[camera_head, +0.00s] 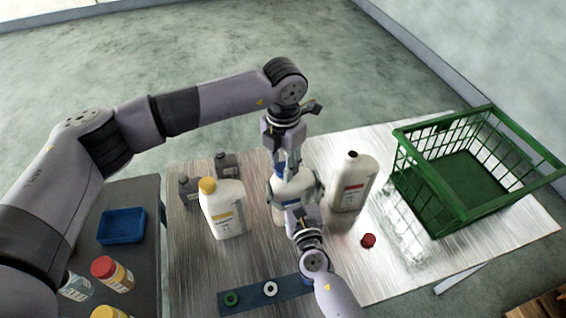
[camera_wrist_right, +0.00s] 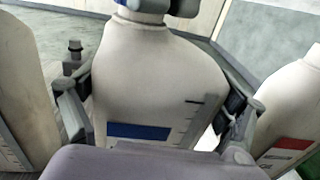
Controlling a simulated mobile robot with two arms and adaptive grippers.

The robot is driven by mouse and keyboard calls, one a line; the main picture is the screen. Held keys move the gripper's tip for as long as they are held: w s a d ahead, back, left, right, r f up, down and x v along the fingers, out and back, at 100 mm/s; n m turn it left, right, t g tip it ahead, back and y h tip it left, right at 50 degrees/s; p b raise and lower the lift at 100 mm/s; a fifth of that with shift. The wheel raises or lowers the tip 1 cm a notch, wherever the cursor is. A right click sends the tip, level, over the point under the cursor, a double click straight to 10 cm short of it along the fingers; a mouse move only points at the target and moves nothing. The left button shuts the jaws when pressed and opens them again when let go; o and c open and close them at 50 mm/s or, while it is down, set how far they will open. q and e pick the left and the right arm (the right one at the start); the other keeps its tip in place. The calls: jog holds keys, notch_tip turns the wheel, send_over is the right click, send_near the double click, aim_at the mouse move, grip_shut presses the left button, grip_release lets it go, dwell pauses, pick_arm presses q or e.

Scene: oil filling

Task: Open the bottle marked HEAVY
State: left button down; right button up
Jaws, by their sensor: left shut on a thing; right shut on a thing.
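A white bottle with a blue label (camera_wrist_right: 138,132) stands upright in the middle of the table. Its blue cap (camera_wrist_right: 124,4) is on its neck; any marking is too small to read. My left gripper (camera_head: 284,160) comes down from above and is shut on the cap. My right gripper (camera_head: 296,190) is shut around the bottle's body from the front, one finger on each side. To its right is a white bottle with a red label (camera_head: 354,184), with an open dark mouth. To its left is a white bottle with a yellow cap (camera_head: 208,186).
A red cap (camera_head: 369,240) lies loose on the table. A green basket (camera_head: 452,212) stands at the right. Two small grey bottles (camera_head: 228,164) stand behind. A dark blue strip (camera_head: 250,298) with rings lies in front. A side table (camera_head: 140,190) holds a blue tray (camera_head: 122,225) and jars.

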pick_arm(q)
jog(key=n, duration=0.9)
jog(key=shift+n, duration=0.4)
jog(key=n, duration=0.5)
jog(key=shift+n, duration=0.4)
jog(key=n, duration=0.4)
jog(key=shift+r, duration=0.15)
jog(key=shift+r, duration=1)
